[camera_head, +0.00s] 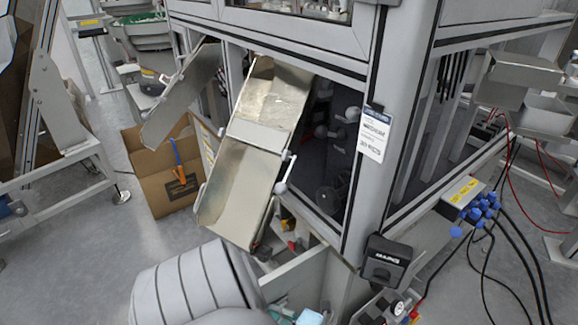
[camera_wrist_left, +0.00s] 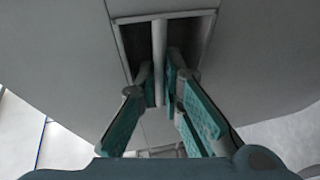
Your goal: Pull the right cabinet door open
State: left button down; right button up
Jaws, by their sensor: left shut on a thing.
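In the left wrist view a grey door panel (camera_wrist_left: 250,60) fills most of the picture. It has a rectangular recess with a pale upright handle bar (camera_wrist_left: 160,42) in it. My left gripper (camera_wrist_left: 160,82) has its teal-padded fingers on both sides of this bar, at the recess, and is shut on it. In the head view my left gripper cannot be made out, and I cannot tell which panel there is the held door. My right gripper is in neither view.
The machine cabinet (camera_head: 375,170) has a metal chute (camera_head: 238,180) sloping out of its opening. A cardboard box (camera_head: 155,180) stands on the floor to its left. A black box (camera_head: 385,262) sits at the front corner. Blue connectors (camera_head: 480,210) and loose cables are at right.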

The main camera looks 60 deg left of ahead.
pick_arm(q)
jog(key=shift+w+d+n+g+h+b, duration=0.15)
jog(key=shift+d+n+g+h+b, duration=0.1)
jog(key=shift+d+n+g+h, duration=0.3)
jog(key=shift+w+d+n+g+h+b, duration=0.15)
jog(key=shift+d+n+g+h+b, duration=0.1)
jog(key=shift+d+g, duration=0.35)
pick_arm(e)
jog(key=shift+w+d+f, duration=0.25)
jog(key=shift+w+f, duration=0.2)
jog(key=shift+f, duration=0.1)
pick_arm(q)
jog(key=shift+d, duration=0.1)
jog(key=c, duration=2)
grip_release()
jog(key=shift+t, duration=0.25)
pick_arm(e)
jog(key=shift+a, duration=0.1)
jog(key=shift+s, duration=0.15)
pick_arm(q)
jog(key=shift+w, duration=0.1)
